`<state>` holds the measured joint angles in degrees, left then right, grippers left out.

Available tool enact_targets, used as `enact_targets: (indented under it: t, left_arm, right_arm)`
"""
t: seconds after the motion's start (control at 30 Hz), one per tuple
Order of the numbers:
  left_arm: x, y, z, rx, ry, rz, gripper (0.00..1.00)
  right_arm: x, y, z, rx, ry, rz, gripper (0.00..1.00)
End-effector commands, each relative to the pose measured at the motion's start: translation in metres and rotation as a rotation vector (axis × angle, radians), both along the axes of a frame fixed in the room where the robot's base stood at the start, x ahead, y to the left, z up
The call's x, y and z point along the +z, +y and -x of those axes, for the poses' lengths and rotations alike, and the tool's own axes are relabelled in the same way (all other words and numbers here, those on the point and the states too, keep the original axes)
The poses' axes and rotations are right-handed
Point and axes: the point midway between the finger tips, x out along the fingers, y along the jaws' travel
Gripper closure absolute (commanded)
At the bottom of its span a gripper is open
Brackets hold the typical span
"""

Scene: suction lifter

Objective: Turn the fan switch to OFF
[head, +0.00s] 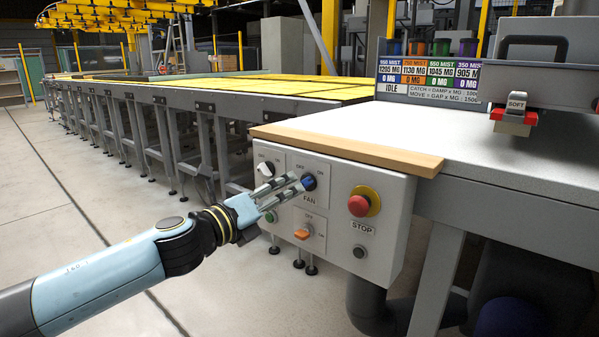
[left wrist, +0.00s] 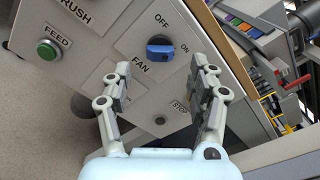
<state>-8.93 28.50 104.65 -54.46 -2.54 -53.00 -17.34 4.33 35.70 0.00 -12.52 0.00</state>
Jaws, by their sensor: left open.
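The fan switch (head: 309,182) is a blue rotary knob on the grey control panel, with FAN printed below it. It also shows in the left wrist view (left wrist: 160,48), where its bar lies toward the ON mark, with OFF above. My left gripper (head: 291,186) is open and empty in front of the panel, its fingertips close to the knob. In the left wrist view the left gripper (left wrist: 161,66) has its two fingers spread below the knob, one toward each side. I cannot tell whether a finger touches it. My right gripper is not in view.
Near the fan switch are a black-and-white switch (head: 265,170), an orange knob (head: 302,234), a green button (head: 270,216) and a red stop button (head: 359,205). A wooden edge (head: 350,147) overhangs the panel. The floor at left is clear.

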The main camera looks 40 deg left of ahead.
Motion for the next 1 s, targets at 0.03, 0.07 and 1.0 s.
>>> enact_targets:
  t: [0.03, 0.07, 1.0]
  left_arm:
    - [0.010, -0.002, -0.010, 0.001, -0.004, 0.009, 0.40]
    - [0.009, -0.002, -0.017, 0.001, -0.005, 0.006, 0.40]
    - [-0.001, -0.006, -0.060, -0.001, 0.002, 0.004, 0.78]
  right_arm:
    - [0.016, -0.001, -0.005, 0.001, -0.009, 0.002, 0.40]
    - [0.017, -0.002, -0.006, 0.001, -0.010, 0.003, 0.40]
    - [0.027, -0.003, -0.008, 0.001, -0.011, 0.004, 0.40]
